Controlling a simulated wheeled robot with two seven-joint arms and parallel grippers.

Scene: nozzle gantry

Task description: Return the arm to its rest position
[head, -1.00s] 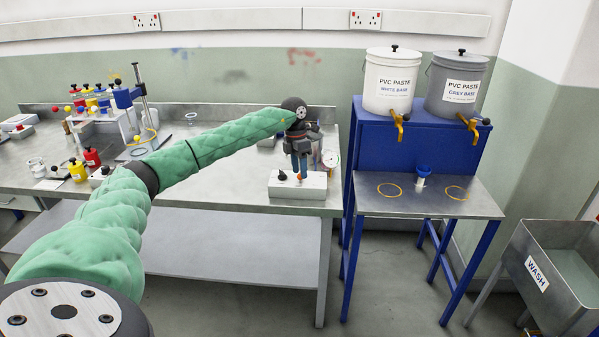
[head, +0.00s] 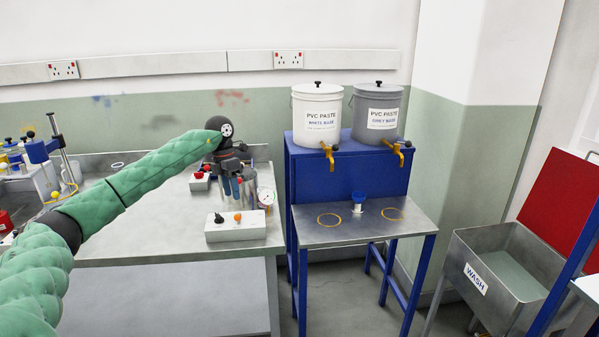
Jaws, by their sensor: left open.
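My left arm (head: 130,180), in a green quilted sleeve, reaches in from the left over the metal workbench (head: 170,230). My left gripper (head: 232,185) points down at the arm's end, near the bench's right end. It is open, and I see nothing held in it. It hangs just behind a white control box (head: 235,228) with a black knob and an orange knob, and in front of a metal cylinder with a round gauge (head: 266,196). Whether its fingertips touch anything is hard to tell. My right gripper does not show.
A wash sink (head: 500,280) stands at the right. Floor shows between them.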

